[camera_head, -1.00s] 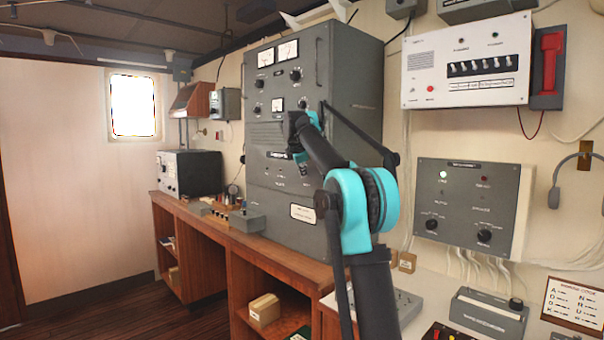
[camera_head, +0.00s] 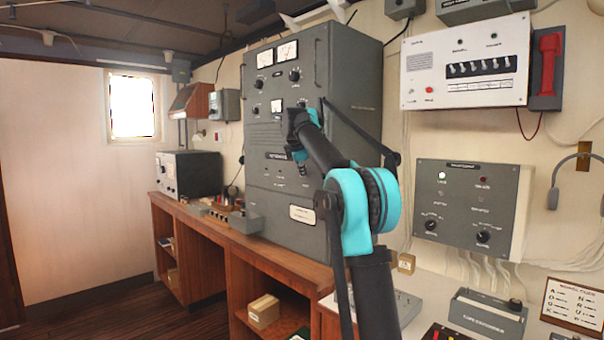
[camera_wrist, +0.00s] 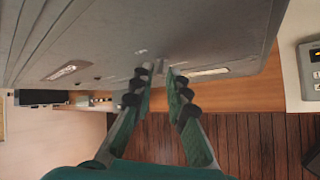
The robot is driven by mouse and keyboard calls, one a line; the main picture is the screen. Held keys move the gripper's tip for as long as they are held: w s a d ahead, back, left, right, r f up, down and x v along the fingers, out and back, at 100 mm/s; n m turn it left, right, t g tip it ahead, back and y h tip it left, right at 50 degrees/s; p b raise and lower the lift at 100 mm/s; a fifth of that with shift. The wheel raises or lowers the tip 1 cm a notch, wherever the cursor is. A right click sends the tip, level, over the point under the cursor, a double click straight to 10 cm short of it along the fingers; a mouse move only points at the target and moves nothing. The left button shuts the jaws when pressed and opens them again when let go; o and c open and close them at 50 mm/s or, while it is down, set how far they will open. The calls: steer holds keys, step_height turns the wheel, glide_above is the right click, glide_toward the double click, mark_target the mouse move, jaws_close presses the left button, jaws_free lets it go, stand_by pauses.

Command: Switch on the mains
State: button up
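A tall grey radio cabinet (camera_head: 350,120) stands on the wooden counter, with meters and knobs on its upper front. A lower front panel has a dark nameplate (camera_head: 276,156) and a row of small controls below it. No switch can be read as the mains in either view. My gripper (camera_head: 302,168) is in front of this lower panel, and my arm hides part of it. In the wrist view my gripper (camera_wrist: 160,70) has its two fingers a little apart with nothing between them. The cabinet front (camera_wrist: 130,30) fills the top there, close to the fingertips; contact cannot be told.
A dark grey box (camera_head: 189,173) and small devices stand on the counter (camera_head: 270,256) to the left. A white switch panel (camera_head: 466,62), a red handset (camera_head: 548,62) and a grey control box (camera_head: 468,205) are on the right wall. The wooden floor (camera_wrist: 230,145) shows below my gripper.

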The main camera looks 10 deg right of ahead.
steer(key=v, duration=1)
steer(key=shift+s+r, duration=0.2)
steer(key=s+d+f+m+g, duration=0.1)
steer(key=s+d+f+m, duration=0.15)
steer(key=s+f, duration=0.45)
steer(key=s+d+f+m+g+y, duration=0.1)
steer(key=s+f+m, duration=0.25)
steer(key=f, duration=0.75)
steer(key=s+d+f+m+g, duration=0.1)
steer(key=s+f+m, duration=0.35)
steer(key=f, duration=0.45)
steer(key=s+f+m+g+y, duration=0.1)
steer(key=s+f+m, duration=0.8)
steer(key=s+f, duration=2)
steer(key=s+g, duration=0.1)
steer(key=s, duration=0.2)
steer(key=shift+d+y, duration=0.4)
steer(key=shift+o, duration=0.2)
